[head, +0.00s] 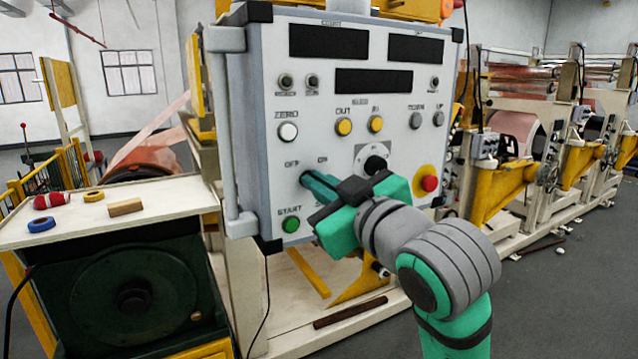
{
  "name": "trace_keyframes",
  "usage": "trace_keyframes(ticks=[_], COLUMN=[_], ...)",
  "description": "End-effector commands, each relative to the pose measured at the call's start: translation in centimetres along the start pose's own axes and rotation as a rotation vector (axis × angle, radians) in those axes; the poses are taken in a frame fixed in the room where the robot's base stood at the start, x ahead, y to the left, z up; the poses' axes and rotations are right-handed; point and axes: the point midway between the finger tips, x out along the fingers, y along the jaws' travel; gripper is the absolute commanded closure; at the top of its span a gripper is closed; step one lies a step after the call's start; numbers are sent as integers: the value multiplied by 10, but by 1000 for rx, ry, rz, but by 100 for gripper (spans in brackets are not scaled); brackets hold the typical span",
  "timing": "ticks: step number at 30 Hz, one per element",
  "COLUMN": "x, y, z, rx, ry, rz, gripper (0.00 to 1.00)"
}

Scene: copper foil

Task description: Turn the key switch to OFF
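The grey control panel (262,95) stands upright in front of me. Its OFF and ON labels (306,163) are printed at the lower left. My gripper (308,180), with teal fingers, reaches to the panel just below these labels. The key switch is not visible; the fingers cover the area under the labels, so its position cannot be read. I cannot tell whether the fingers are shut on it or only close to it.
A green START button (291,225) sits just below my fingertips. A red stop button (430,183) on yellow and a dark rotary knob (375,165) are to the right. A side table (160,205) with tape rolls stands at left.

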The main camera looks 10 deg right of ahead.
Motion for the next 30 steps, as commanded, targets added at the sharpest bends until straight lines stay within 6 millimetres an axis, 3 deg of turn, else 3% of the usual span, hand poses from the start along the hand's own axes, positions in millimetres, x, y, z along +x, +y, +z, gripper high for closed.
trace_keyframes(ticks=[10,26,29,30], x=[0,0,0,0], y=[-1,-1,-1,-1], z=[1,1,1,1], rx=[-139,-163,-163,-163], ry=[-3,-3,-2,-2], rz=[0,0,0,0], gripper=[100,100,77,77])
